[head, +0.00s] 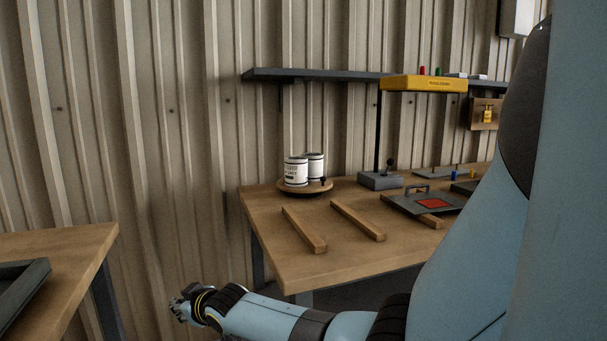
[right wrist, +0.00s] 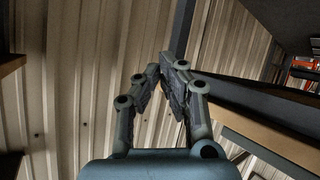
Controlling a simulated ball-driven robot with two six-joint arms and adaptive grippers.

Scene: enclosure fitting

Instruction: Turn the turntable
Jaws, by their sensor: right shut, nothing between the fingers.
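The turntable (head: 306,190) is a round wooden disc at the back left corner of the wooden workbench (head: 275,235). Two white cans (head: 296,172) with dark print stand on it, one partly behind the other. A small dark knob (head: 323,181) shows at its right edge. My right gripper (head: 178,306) is low in front of the bench, left of its front corner, well apart from the turntable. In the right wrist view its fingers (right wrist: 167,72) are shut and empty. My left gripper is not in view.
A grey box with a lever (head: 380,180) and a plate with a red square (head: 430,203) stand farther right. Another table with a dark tray (head: 22,290) is at the left, with a gap between.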

